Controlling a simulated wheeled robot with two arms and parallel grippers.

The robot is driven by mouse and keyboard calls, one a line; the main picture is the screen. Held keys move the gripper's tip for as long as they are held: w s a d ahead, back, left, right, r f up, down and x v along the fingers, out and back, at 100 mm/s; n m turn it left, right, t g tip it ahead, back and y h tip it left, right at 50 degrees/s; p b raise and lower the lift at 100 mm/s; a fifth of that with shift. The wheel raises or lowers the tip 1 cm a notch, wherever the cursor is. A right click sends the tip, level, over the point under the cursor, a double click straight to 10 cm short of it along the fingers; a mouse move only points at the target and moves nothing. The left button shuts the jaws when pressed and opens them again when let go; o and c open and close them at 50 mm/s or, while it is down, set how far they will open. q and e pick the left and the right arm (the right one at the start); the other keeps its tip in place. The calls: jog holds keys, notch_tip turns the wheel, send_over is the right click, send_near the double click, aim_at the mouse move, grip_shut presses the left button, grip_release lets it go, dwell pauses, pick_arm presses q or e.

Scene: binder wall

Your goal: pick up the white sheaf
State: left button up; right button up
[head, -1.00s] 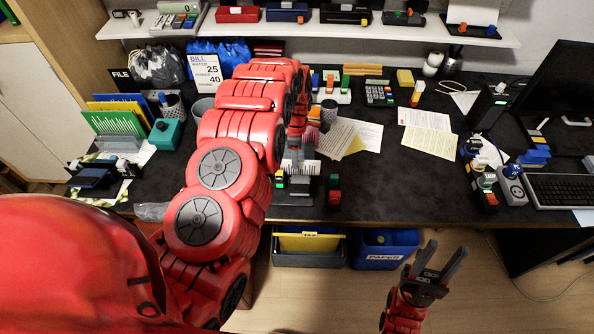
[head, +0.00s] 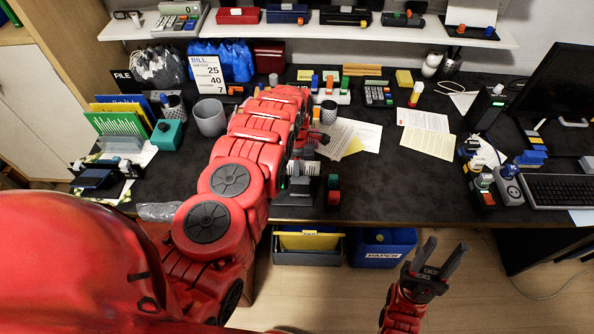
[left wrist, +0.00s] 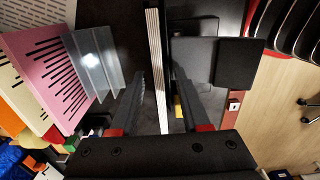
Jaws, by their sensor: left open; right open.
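The white sheaf (left wrist: 156,60) shows edge-on in the left wrist view as a pale, finely lined strip. It stands between the two fingers of my left gripper (left wrist: 161,76), with a gap visible at the fingers, so the jaws are open around it. In the head view, a white piece (head: 303,168) shows at the dark device beside my left arm, which hides most of my left gripper. My right gripper (head: 446,247) is open and empty, low in front of the desk.
A clear grey holder (left wrist: 93,62) and pink striped sheets (left wrist: 58,72) stand left of the sheaf in the wrist view. A dark device (left wrist: 205,62) is at its right. Loose papers (head: 355,134) and a grey cup (head: 210,118) lie near my left arm.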

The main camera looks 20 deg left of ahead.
pick_arm(q)
jog(key=shift+f, duration=0.2)
dwell(0.3)
grip_shut()
